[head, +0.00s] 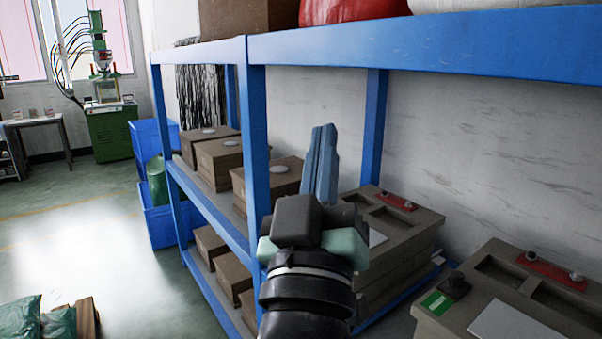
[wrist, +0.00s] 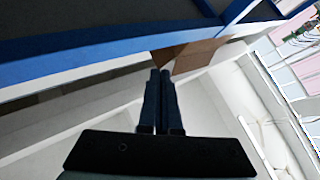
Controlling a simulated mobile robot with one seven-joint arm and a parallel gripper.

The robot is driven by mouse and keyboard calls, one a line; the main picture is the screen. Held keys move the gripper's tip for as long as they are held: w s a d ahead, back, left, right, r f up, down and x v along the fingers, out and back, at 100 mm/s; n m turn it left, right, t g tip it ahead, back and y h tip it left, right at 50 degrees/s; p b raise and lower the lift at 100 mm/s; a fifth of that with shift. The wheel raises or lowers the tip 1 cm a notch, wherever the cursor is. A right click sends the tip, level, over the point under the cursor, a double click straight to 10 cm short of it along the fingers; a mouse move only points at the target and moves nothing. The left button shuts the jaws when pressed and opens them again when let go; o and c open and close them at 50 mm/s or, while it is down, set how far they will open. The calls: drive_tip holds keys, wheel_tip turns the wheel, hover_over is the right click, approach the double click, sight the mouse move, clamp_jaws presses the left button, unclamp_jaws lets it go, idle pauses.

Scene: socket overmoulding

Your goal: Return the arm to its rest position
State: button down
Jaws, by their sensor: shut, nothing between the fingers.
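My gripper (head: 321,165) points upward in the head view, in front of the blue shelf rack. Its two blue-grey fingers are together with nothing between them. In the wrist view the gripper (wrist: 159,74) also shows its two dark fingers side by side and empty. My dark wrist and arm come up from the bottom middle of the head view. The fingers are apart from the boxes as far as I can tell.
A blue shelf rack (head: 255,130) with brown boxes (head: 219,160) stands close by. Grey-brown moulds (head: 520,290) sit at the right. Blue crates (head: 160,226) and a green machine (head: 112,133) stand farther left. The floor at left is mostly clear.

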drive_tip(key=s+a+r+m+t+y, duration=0.2)
drive_tip(key=s+r+m+t, duration=0.1)
drive_tip(key=s+r, duration=0.75)
wheel_tip(320, 180, up, 14)
drive_tip(key=y+p, duration=0.1)
drive_tip(key=p, duration=1.2)
drive_tip(key=shift+s+a+r, duration=0.15)
